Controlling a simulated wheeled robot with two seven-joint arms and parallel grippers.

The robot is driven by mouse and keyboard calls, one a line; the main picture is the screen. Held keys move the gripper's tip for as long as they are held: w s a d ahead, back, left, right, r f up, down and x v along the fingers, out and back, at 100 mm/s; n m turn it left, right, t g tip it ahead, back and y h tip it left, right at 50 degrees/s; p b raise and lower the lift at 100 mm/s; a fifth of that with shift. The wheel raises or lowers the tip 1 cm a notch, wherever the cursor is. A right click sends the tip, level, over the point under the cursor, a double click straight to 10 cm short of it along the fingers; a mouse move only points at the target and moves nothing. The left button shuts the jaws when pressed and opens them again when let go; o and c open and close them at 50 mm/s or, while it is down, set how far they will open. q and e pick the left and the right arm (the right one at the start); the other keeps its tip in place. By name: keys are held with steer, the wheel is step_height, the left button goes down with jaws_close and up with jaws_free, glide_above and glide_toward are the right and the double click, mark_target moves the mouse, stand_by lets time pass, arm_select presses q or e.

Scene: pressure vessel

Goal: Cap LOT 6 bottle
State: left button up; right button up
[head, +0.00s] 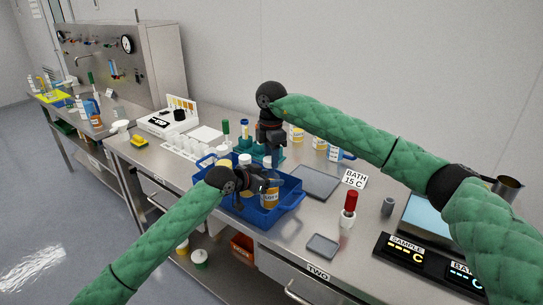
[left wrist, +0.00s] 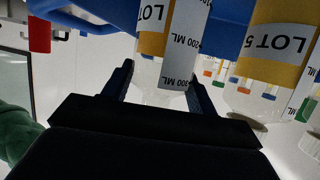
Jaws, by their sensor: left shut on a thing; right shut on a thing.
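A blue tray (head: 290,206) on the bench holds several bottles. My left gripper (head: 268,181) is over the tray. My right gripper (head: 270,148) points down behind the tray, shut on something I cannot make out.
Behind the tray are a teal rack (head: 276,158) and several more bottles (head: 335,152). A grey mat (head: 316,181), a red-topped dropper bottle (head: 349,205) and a small grey dish (head: 322,245) lie to the right. Digital displays (head: 400,252) stand at the front right.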

steer(key=shift+f, duration=0.85)
steer(key=shift+f, duration=0.55)
arm_select(q)
jaws_close()
arm_select(e)
steer(key=m, duration=0.4)
steer(key=shift+s+m, duration=0.1)
steer(key=shift+m, duration=0.2)
steer(key=m, duration=0.3)
steer(key=shift+s+a, duration=0.2)
steer(key=shift+a, duration=0.05)
steer(key=shift+d+m, duration=0.15)
steer(key=shift+m, duration=1.05)
steer(key=o, duration=1)
steer(key=shift+c, duration=0.2)
